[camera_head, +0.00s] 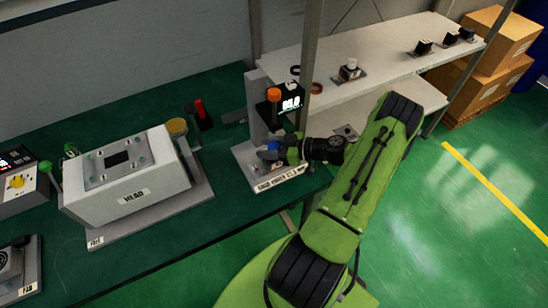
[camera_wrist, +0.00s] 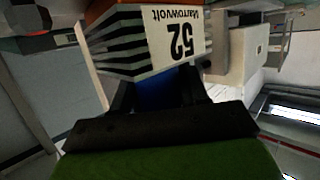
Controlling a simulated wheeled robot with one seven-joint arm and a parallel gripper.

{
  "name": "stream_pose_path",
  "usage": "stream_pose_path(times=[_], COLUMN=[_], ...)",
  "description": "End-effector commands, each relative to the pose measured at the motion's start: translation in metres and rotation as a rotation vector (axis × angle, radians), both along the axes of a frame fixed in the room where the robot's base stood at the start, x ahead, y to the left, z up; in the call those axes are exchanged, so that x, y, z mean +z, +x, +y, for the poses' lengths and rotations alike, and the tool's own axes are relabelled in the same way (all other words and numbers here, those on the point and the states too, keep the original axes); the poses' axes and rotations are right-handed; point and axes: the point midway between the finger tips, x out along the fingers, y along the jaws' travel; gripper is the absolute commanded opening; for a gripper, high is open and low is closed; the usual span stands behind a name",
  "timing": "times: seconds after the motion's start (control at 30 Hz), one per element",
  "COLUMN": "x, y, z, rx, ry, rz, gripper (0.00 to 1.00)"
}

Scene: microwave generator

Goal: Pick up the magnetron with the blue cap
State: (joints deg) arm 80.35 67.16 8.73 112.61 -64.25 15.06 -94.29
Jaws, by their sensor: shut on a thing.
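The blue cap (camera_wrist: 157,92) shows between the two fingers of my gripper (camera_wrist: 158,88) in the wrist view. The gripper is shut on the blue cap. My gripper and arm hide most of the magnetron in the head view.
A post with an orange knob (camera_head: 273,95) and a lit display (camera_head: 291,103) stands right behind my gripper. A shelf (camera_head: 385,49) with several small capped units is behind my arm. A white box marked "HEAD" (camera_head: 130,197) stands left on the green bench. A shelf upright (camera_head: 312,50) is close by.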

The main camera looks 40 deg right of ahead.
Motion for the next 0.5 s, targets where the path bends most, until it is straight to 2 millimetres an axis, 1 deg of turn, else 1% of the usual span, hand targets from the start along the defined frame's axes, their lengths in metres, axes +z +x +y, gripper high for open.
stream_pose_path(times=[0.03, 0.1, 0.13, 0.5], x=[0.0000, 0.0000, 0.0000, 0.0027], y=[-0.0001, -0.0001, -0.0001, 0.0008], z=[0.0000, 0.0000, 0.0000, 0.0003], rx=[0.000, 0.000, 0.000, 0.001], ry=[0.000, 0.000, 0.000, 0.001], rz=[0.000, 0.000, 0.000, -0.008], gripper=[0.12, 0.01, 0.00, 0.00])
